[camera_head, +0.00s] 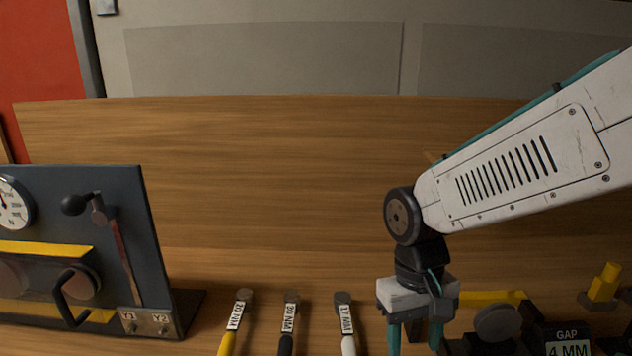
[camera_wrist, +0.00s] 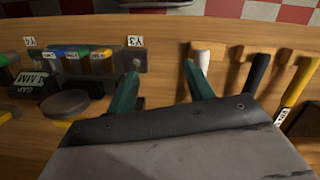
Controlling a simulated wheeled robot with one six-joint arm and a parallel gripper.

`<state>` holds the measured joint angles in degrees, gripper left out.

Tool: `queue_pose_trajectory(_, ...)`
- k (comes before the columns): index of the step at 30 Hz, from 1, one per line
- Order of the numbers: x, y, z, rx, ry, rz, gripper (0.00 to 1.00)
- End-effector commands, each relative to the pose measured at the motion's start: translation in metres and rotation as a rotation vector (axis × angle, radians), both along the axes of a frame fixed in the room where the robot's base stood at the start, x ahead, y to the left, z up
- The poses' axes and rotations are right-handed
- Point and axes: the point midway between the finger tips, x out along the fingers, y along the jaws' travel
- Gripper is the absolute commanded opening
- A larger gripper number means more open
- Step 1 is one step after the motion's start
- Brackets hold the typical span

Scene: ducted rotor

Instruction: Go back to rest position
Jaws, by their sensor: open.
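My gripper (camera_head: 415,338) hangs downward at the lower right of the head view, over the wooden table. In the wrist view its two teal fingers (camera_wrist: 160,82) are spread apart, with nothing visible between them but wood. A white-handled tool (camera_head: 345,318) lies to its left in the head view; in the wrist view the white handle (camera_wrist: 202,58) shows behind the right finger. Whether they touch cannot be told. The arm slopes down from the right edge of the head view.
Black-handled (camera_head: 289,322) and yellow-handled (camera_head: 235,320) tools lie further left. A dark panel (camera_head: 115,190) with gauge and lever stands at far left. A black "GAP 4 MM" block (camera_head: 567,337) and a yellow piece (camera_head: 604,284) are at right. The table's back half (camera_head: 250,170) is clear.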

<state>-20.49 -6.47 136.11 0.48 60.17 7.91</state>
Motion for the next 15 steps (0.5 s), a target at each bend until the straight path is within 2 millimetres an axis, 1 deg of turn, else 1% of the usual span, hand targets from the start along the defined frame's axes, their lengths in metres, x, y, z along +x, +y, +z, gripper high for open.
queue_pose_trajectory(1, -0.011, -0.015, 0.014, 0.008, -0.016, -0.009, 0.52)
queue_pose_trajectory(6, -0.051, -0.056, 0.046, 0.026, -0.059, -0.034, 0.52)
queue_pose_trajectory(9, -0.074, -0.076, 0.061, 0.034, -0.1, -0.064, 0.52)
queue_pose_trajectory(12, -0.093, -0.092, 0.071, 0.039, -0.152, -0.106, 0.52)
queue_pose_trajectory(15, -0.104, -0.102, 0.08, 0.043, -0.207, -0.151, 0.52)
